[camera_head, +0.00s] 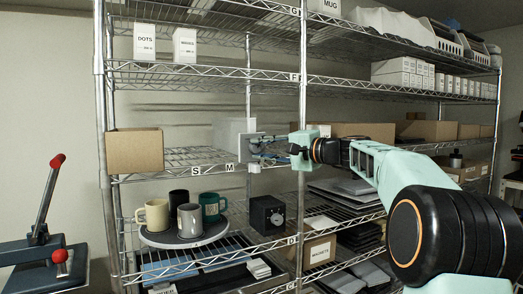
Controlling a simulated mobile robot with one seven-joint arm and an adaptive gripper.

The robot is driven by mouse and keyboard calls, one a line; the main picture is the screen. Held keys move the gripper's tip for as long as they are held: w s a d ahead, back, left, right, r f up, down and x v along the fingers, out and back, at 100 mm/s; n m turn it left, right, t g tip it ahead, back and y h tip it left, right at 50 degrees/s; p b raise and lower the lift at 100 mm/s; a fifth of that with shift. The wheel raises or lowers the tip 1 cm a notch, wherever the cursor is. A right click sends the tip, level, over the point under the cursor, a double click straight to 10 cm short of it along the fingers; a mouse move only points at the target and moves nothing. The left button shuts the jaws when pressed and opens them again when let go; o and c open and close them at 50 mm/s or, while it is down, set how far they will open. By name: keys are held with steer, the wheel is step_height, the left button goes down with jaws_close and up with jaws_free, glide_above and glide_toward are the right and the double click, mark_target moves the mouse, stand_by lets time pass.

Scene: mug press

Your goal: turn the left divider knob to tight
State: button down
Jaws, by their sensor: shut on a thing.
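My gripper (262,141) reaches in from the right at the middle shelf level, its fingers pointing left. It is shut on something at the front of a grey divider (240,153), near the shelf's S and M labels. What it grips appears to be the left divider knob, which the fingers hide. The knob's turn position cannot be read. A pale box-like shape (233,130) stands just behind the divider.
An open cardboard box (135,151) stands left on the same shelf, with bare wire between. Below are a round tray (159,239) with several mugs and a black box (267,215). A heat press (45,262) with a red-tipped lever stands far left. A metal post (303,75) rises near my gripper.

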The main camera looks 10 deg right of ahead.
steer(key=c, duration=1.7)
jaws_free()
steer(key=shift+o, duration=0.2)
steer(key=v, duration=1.2)
